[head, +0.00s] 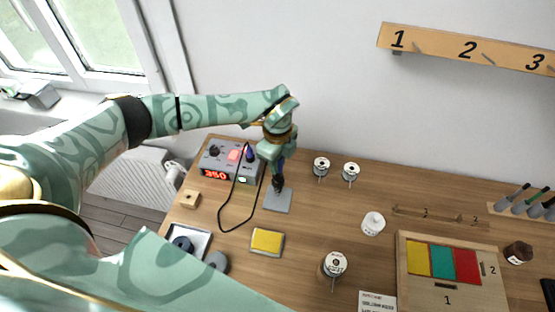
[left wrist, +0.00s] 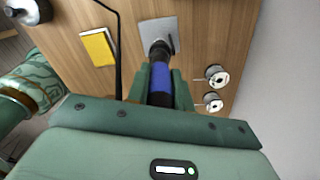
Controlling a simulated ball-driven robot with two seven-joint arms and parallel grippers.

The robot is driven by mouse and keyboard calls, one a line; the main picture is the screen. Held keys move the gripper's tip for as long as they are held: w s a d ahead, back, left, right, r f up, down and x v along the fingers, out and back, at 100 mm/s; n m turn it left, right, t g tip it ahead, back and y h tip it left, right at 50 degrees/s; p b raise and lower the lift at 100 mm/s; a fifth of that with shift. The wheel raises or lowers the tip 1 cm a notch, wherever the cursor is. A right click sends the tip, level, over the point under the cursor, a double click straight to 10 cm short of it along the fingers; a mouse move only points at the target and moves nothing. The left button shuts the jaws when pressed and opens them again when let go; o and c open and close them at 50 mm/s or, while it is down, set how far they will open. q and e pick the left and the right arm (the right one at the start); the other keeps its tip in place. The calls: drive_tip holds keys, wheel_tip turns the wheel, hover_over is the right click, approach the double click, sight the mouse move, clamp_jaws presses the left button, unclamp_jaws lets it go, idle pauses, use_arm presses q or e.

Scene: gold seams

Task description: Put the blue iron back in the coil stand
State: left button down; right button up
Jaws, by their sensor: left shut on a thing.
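My left gripper (head: 279,160) is shut on the blue iron, whose blue handle (left wrist: 161,88) shows between the fingers in the left wrist view. The iron points down, roughly upright, over the coil stand. The stand has a grey base plate (head: 278,201), also seen in the left wrist view (left wrist: 172,30), and a dark coil (head: 278,186) above it. The iron's lower end meets the dark coil in the picture. The tip is hidden, so I cannot tell how deep it sits. My right gripper is in neither view.
The soldering station (head: 218,174) with a red display stands left of the stand; a black cable (head: 222,212) loops in front. A yellow sponge (head: 267,240) lies in front, solder spools (head: 321,167) to the right. A tray with coloured panels (head: 417,286) is farther right.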

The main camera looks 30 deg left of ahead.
use_arm(q)
drive_tip(key=shift+f+b, duration=0.35)
drive_tip(key=shift+f, duration=0.45)
drive_tip(key=c, duration=0.7)
unclamp_jaws()
drive_tip(key=shift+o, duration=0.2)
drive_tip(key=shift+r, duration=0.1)
wheel_tip(320, 180, up, 7)
drive_tip(key=p, duration=0.6)
drive_tip(key=shift+p, duration=0.3)
